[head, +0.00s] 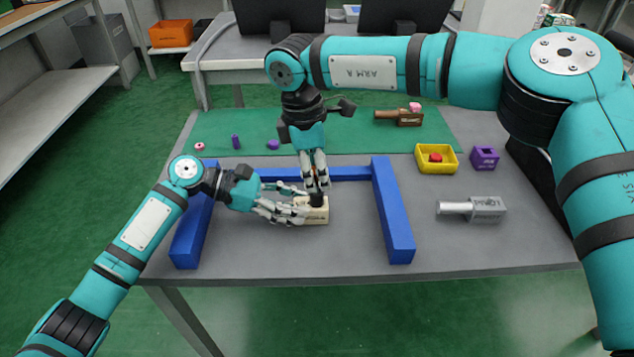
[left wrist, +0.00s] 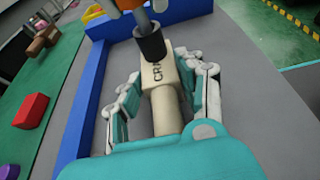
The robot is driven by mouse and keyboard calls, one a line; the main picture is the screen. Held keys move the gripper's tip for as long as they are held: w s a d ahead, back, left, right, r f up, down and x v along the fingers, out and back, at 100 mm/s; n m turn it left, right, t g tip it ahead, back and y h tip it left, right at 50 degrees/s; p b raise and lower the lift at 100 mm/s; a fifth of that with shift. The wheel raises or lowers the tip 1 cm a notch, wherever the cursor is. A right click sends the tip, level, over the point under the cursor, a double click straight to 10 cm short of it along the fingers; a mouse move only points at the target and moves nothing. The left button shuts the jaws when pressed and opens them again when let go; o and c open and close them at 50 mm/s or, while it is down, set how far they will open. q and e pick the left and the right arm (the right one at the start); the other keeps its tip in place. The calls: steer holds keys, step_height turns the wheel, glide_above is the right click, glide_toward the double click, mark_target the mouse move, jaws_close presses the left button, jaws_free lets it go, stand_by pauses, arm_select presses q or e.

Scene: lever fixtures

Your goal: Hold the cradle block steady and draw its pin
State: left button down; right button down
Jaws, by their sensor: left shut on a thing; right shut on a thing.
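The cradle block (head: 316,216) is a small beige block on the grey table, inside the blue frame. My left gripper (head: 297,208) comes from the left and is shut on it. My right gripper (head: 317,186) reaches down from above and is shut on the pin. The fingers partly hide it; how deep it sits cannot be told.
The blue frame (head: 393,215) has bars left, right and behind the block. To the right are a yellow tray (head: 423,168) with a red piece, a purple block (head: 484,157) and a grey handled block (head: 487,209). A brown handled block (head: 409,118) lies on the green mat.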

steer(key=shift+r, duration=0.25)
stand_by(0.4)
steer(key=shift+r, duration=2)
steer(key=shift+r, duration=1)
arm_select(q)
steer(key=c, duration=0.7)
jaws_free()
